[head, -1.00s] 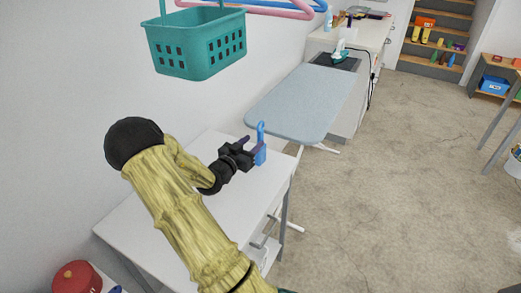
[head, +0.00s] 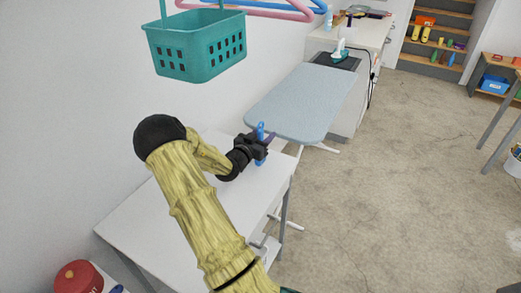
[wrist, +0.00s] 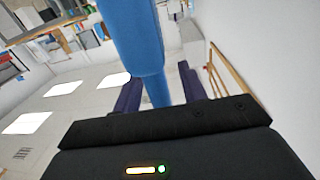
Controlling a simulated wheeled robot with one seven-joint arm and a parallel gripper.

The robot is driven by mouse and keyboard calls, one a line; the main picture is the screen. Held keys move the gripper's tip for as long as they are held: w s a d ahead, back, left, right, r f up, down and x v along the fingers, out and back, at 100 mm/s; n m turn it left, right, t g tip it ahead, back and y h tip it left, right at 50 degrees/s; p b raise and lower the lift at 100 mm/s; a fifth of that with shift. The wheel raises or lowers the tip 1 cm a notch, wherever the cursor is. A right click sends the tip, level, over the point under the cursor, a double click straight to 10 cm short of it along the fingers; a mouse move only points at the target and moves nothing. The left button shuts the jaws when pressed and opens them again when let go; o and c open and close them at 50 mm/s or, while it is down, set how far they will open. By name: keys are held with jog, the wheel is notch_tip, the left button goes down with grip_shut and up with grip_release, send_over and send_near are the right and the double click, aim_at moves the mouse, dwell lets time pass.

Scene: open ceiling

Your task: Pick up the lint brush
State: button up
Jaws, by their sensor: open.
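The blue lint brush (head: 261,130) stands upright near the far right corner of the white table (head: 140,215). In the wrist view the brush (wrist: 132,35) is large and close, and its thinner blue part runs down between the two purple fingers. My gripper (head: 266,143) is open at the brush, with a finger on either side of it. The fingers also show in the wrist view (wrist: 160,90). The gripper hides part of the brush in the head view, and I cannot tell whether the fingers touch it.
A light blue ironing board (head: 305,103) stands just beyond the table. A teal basket (head: 195,48) hangs above at the left, against the wall. A red round container (head: 77,277) is at the lower left. The floor (head: 400,190) to the right is clear.

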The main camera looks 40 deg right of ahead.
jog(key=shift+c, duration=0.2)
dwell(0.3)
grip_shut()
jog(key=shift+r, duration=0.1)
notch_tip(320, 180, up, 10)
jog(key=shift+f, duration=0.1)
dwell(0.4)
dwell(0.4)
